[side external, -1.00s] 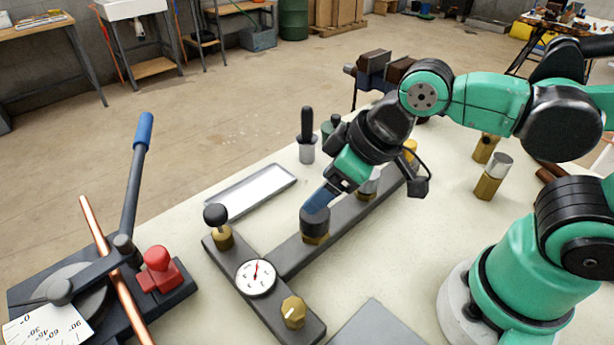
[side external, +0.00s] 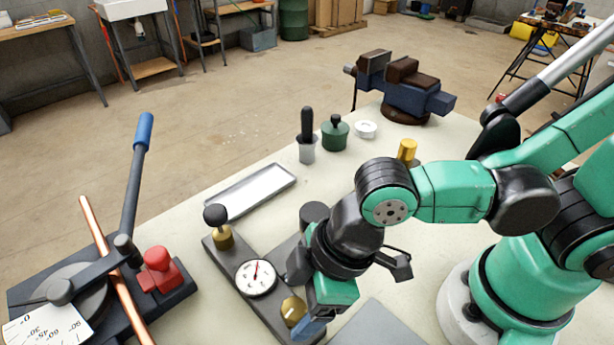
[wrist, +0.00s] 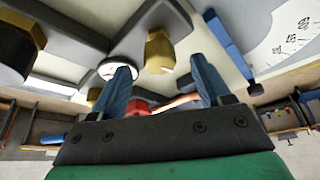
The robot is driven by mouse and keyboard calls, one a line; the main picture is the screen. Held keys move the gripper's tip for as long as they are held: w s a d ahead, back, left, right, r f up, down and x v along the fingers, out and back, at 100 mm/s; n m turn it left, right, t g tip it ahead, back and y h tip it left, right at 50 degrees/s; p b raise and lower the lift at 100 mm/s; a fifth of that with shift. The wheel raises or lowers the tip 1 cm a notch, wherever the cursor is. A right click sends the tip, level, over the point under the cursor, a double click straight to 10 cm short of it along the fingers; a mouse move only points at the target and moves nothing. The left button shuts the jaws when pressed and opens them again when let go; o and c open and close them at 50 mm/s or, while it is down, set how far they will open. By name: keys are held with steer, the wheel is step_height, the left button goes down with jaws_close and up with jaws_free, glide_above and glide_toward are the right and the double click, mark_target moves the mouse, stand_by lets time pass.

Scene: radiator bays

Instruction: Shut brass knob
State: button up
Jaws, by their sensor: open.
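The brass knob (side external: 292,309) is a faceted gold-coloured cap near the front end of the dark manifold bar (side external: 222,262). In the side view my gripper (side external: 309,329) is low, just right of the knob and partly overlapping it. In the wrist view the knob (wrist: 159,50) lies ahead, between the lines of two blue fingers. The gripper (wrist: 164,78) is open there with nothing between its fingers. I cannot tell whether a finger touches the knob. The knob's right side is partly hidden in the side view.
A round gauge (side external: 256,277) sits beside the knob, with a black ball-topped valve (side external: 217,222) beyond it. A dark cylindrical cap (side external: 314,214) stands behind my wrist. A pipe bender with a copper pipe (side external: 113,270) is at the left. A silver tray (side external: 247,190) lies behind.

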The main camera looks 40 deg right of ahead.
steer(key=shift+w+a+f, duration=0.1)
steer(key=shift+a+f, duration=0.1)
steer(key=shift+f, duration=0.5)
jaws_close()
